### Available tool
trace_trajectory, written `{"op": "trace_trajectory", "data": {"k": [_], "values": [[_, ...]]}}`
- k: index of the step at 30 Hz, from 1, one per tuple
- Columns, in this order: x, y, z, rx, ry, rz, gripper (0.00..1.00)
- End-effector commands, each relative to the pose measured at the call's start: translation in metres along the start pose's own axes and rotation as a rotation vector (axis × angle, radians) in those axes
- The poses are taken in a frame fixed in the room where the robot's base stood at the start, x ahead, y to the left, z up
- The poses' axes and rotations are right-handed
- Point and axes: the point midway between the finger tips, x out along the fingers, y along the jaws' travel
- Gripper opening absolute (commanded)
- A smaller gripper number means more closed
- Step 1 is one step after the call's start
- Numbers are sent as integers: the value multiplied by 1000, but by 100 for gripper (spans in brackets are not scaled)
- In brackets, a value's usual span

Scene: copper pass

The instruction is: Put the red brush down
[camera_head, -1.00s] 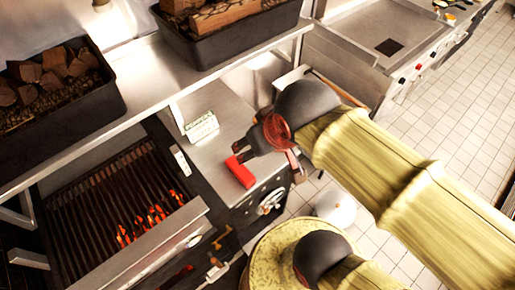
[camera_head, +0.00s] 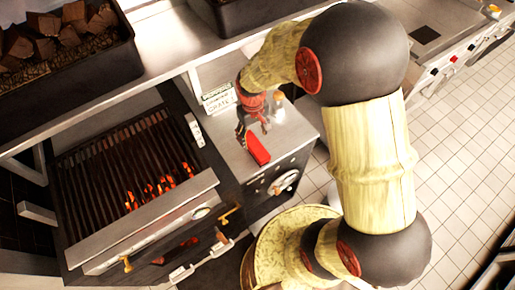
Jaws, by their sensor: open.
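The red brush (camera_head: 257,149) lies on the steel counter to the right of the grill, close to the counter's front edge. My gripper (camera_head: 254,132) is open just behind the brush, over the counter. A small gap or light contact between fingers and brush cannot be told at this size. My arm reaches in from the right and bends down to the counter. The brush's bristles cannot be made out.
A lit grill (camera_head: 140,190) with glowing coals is left of the counter (camera_head: 290,135). A small white sign (camera_head: 218,99) stands behind my gripper. Tiled floor (camera_head: 465,190) is open at right.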

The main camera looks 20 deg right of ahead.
Motion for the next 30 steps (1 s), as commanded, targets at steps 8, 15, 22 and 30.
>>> {"op": "trace_trajectory", "data": {"k": [8,15,22,30], "values": [[28,0,3,-11,-6,-1,61],[51,4,3,-9,-8,-1,61],[78,5,2,-10,-5,0,61],[78,5,2,-10,-4,0,57]]}}
